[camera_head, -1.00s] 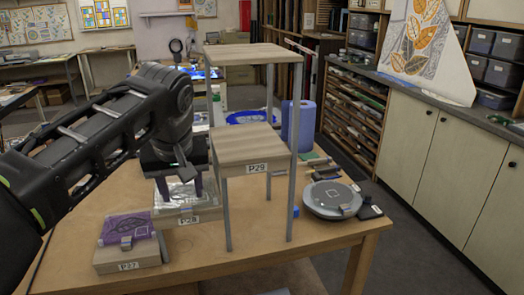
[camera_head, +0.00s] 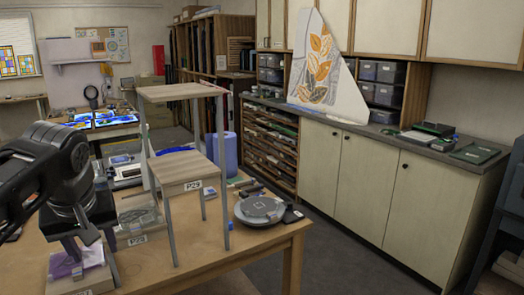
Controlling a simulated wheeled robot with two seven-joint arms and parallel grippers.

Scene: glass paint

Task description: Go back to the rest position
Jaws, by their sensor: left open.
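My left arm comes in from the left, and its gripper (camera_head: 92,262) points down with its fingers apart. In the picture it overlaps the wooden block with the purple piece (camera_head: 63,267) at the table's near left. I cannot tell whether the fingers touch that block. No object shows held between them. The block labelled P28 (camera_head: 137,240), with a clear packet on top, stands just right of the gripper. My right gripper is not in view.
A two-level wooden stand labelled P29 (camera_head: 188,178) rises from the table (camera_head: 200,248) right of my gripper. A grey round device (camera_head: 259,210) and a blue cylinder (camera_head: 222,153) are farther right. Cabinets (camera_head: 372,185) line the right; floor between is clear.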

